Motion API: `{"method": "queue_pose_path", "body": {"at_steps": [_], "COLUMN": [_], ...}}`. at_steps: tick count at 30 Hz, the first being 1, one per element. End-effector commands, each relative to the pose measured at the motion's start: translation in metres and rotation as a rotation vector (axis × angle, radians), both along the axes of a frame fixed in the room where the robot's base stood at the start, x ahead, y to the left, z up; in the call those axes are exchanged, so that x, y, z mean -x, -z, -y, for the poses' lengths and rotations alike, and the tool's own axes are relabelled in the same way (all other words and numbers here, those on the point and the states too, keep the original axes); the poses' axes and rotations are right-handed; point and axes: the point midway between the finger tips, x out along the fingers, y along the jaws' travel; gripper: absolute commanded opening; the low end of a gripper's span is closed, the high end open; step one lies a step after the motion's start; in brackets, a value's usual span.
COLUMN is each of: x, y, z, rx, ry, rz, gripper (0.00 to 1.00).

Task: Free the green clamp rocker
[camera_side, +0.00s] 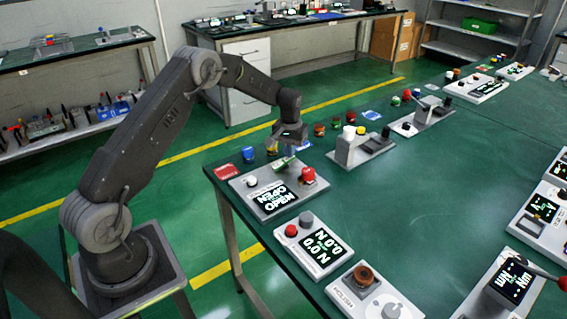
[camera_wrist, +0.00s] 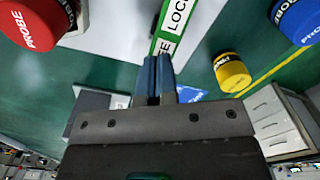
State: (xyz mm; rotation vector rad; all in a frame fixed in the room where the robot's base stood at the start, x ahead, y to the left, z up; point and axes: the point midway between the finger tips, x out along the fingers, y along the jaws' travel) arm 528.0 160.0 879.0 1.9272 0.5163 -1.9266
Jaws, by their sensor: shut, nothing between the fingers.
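The green clamp rocker (camera_side: 284,163) sits on a light grey panel (camera_side: 242,193) near the table's left corner. In the wrist view the rocker (camera_wrist: 171,30) is a green-edged bar with a white label that reads "LOC" and, lower down, "E"; its lower end is hidden behind my fingers. My gripper (camera_side: 291,148) is just above the rocker, pointing down. In the wrist view my gripper (camera_wrist: 158,60) has its fingers together, with their tips overlapping the rocker's near end. I cannot tell whether they touch it. The panel's screen (camera_side: 273,197) reads "OPEN".
On the same panel are a red knob (camera_side: 308,174) and a white knob (camera_side: 251,182). Red, blue and yellow caps stand nearby, including a yellow one (camera_wrist: 232,72) in the wrist view. A grey fixture (camera_side: 352,149) stands to the right. The table's middle right is clear.

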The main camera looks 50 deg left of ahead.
Motion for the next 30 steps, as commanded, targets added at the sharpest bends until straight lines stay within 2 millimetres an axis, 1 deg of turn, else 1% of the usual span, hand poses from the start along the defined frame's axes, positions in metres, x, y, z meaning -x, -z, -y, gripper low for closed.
{"method": "queue_pose_path", "body": {"at_steps": [30], "x": [0.001], "y": [0.014], "z": [0.0], "rx": [0.001], "ry": [0.0], "rz": [-0.003], "gripper": [0.0]}}
